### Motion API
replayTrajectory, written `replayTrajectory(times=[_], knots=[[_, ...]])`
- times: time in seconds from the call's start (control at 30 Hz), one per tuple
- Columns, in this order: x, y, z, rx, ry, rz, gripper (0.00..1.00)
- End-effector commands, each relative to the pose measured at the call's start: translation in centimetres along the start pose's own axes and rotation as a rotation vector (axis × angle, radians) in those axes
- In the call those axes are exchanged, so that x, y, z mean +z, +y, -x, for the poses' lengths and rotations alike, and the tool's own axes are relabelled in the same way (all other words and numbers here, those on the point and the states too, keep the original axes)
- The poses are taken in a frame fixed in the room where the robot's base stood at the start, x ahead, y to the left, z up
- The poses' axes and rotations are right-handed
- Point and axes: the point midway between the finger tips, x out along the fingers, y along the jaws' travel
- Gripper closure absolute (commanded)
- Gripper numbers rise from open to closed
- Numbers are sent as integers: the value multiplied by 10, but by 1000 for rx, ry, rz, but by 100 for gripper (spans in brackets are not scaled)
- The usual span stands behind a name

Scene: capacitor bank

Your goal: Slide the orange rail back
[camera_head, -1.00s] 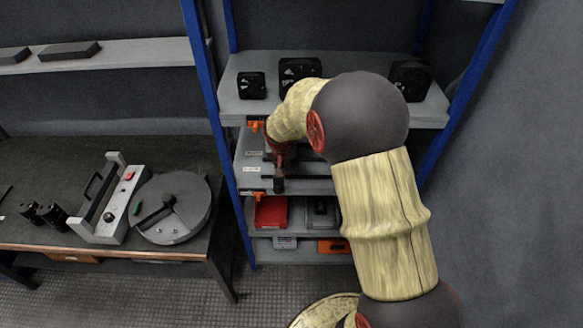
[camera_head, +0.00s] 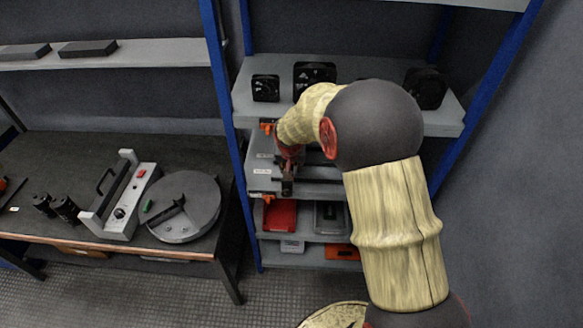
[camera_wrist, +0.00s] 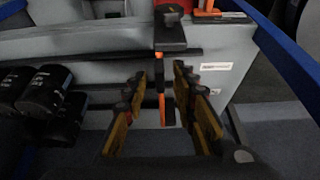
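In the wrist view a narrow orange strip (camera_wrist: 162,108), which may be part of the orange rail, shows below a dark block (camera_wrist: 170,32) and between my fingers. My gripper (camera_wrist: 160,84) is open, its two fingers apart on either side of the strip; I cannot tell whether either touches it. In the head view my gripper (camera_head: 287,178) is at the front of the middle shelf, at its left end, mostly hidden by my wrist. Small orange parts show at the shelf's left edge, an upper one (camera_head: 268,128) and a lower one (camera_head: 268,198).
Blue posts (camera_head: 221,95) frame the shelving. Fans (camera_head: 265,88) stand on the top board. A red bin (camera_head: 280,214) and an orange case (camera_head: 341,252) are lower down. Black cylinders (camera_wrist: 45,88) show left in the wrist view. A workbench (camera_head: 190,245) stands left; floor before it is clear.

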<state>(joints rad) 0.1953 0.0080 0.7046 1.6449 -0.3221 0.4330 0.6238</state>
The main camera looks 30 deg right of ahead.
Motion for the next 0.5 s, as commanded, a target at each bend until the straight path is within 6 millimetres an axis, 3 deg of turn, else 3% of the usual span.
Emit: replayTrajectory(times=[0.27, 0.5], knots=[[-1, 0, 12, 0, 1, 0, 73], [-1, -1, 58, -1, 4, 1, 73]])
